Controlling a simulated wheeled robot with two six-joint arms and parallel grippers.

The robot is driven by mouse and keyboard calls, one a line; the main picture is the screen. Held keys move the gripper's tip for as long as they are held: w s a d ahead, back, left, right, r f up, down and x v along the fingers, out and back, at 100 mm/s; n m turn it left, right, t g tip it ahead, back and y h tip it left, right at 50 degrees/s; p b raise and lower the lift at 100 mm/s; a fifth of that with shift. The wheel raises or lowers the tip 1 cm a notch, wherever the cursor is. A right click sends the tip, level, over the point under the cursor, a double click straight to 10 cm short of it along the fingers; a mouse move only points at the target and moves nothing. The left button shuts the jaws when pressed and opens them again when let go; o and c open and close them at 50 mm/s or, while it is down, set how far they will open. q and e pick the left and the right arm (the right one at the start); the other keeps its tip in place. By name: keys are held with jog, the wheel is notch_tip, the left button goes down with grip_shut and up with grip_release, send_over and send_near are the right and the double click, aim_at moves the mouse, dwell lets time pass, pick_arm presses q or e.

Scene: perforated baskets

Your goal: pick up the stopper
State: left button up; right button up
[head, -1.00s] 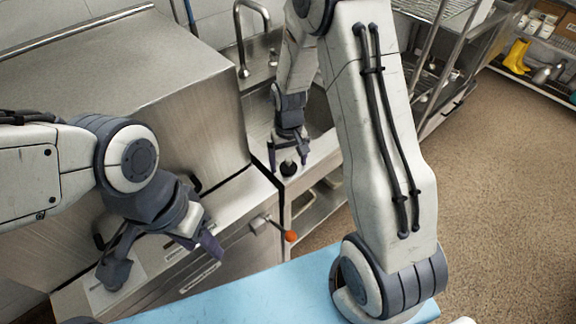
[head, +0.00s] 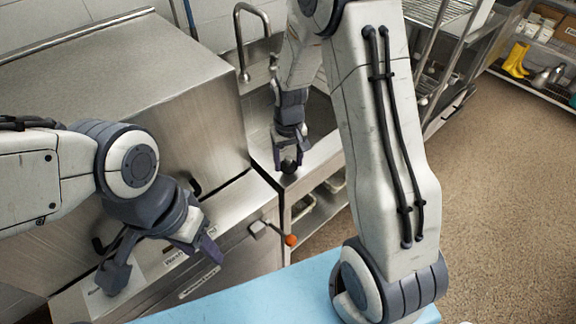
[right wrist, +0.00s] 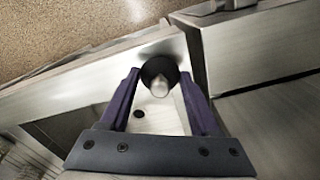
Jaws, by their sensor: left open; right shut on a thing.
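The stopper (head: 288,167) is small, dark and round, at the front edge of the steel sink counter. In the right wrist view the stopper (right wrist: 158,72) has a black disc and a pale grey knob and sits between the two fingers. My right gripper (head: 289,158) points down and is shut on the stopper; in the right wrist view its fingers (right wrist: 160,82) stand on either side of it. Whether the stopper still touches the counter I cannot tell. My left gripper (head: 163,263) is open and empty over the front ledge of the steel machine.
The sink basin (head: 318,118) lies behind my right gripper, with a tap (head: 243,45) at its back left. A steel machine (head: 130,90) fills the left. A lever with an orange knob (head: 290,240) sticks out in front. A blue surface (head: 265,297) is nearest.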

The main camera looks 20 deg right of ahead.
notch_tip(320, 180, up, 2)
jog(key=shift+w, duration=0.1)
jog(key=s+d+r+b, duration=0.1)
jog(key=s+d+r, duration=0.3)
jog(key=d, duration=0.7)
notch_tip(320, 180, up, 3)
jog(key=shift+f, duration=0.1)
